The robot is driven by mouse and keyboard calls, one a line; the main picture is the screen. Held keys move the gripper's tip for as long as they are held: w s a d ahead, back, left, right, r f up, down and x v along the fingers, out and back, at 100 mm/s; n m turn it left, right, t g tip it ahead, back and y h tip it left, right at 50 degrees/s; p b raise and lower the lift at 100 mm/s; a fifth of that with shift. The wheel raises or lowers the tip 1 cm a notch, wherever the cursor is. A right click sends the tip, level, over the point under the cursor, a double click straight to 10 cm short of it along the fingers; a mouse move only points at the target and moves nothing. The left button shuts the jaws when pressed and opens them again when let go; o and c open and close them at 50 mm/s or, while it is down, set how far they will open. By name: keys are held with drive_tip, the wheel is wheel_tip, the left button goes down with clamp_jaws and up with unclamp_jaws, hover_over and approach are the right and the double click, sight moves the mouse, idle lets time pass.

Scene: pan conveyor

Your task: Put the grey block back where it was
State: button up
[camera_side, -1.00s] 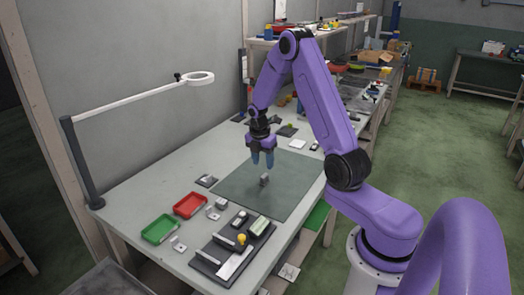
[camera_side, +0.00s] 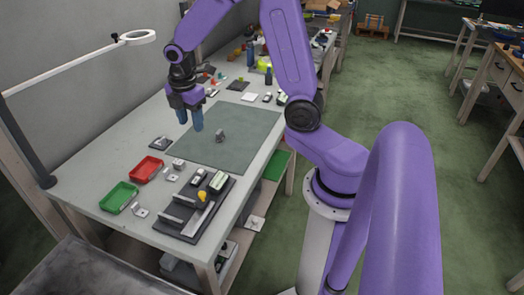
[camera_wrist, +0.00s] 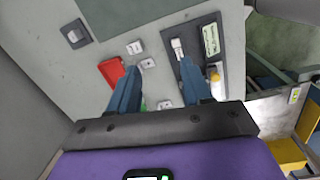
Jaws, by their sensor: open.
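My gripper (camera_side: 190,121) is to the left of the block and above the table at the mat's left edge, apart from the block. Its blue fingers are spread with nothing between them. In the wrist view my gripper (camera_wrist: 158,70) also shows empty, over the area of the red tray and the black fixture.
A red tray (camera_side: 146,170), a green tray (camera_side: 119,197) and several small metal parts lie front left. A black fixture (camera_side: 180,226) with a yellow knob (camera_side: 202,196) sits near the table's front. A lamp arm (camera_side: 65,72) reaches over the left side. The mat is otherwise clear.

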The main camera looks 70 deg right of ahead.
drive_tip(key=s+a+r+m, duration=0.2)
drive_tip(key=s+a+r, duration=0.1)
drive_tip(key=s+a, duration=0.75)
drive_tip(key=s+r+m+y, duration=0.1)
drive_tip(key=s, duration=1.4)
drive_tip(key=shift+a+r, duration=0.15)
drive_tip(key=shift+a, duration=0.3)
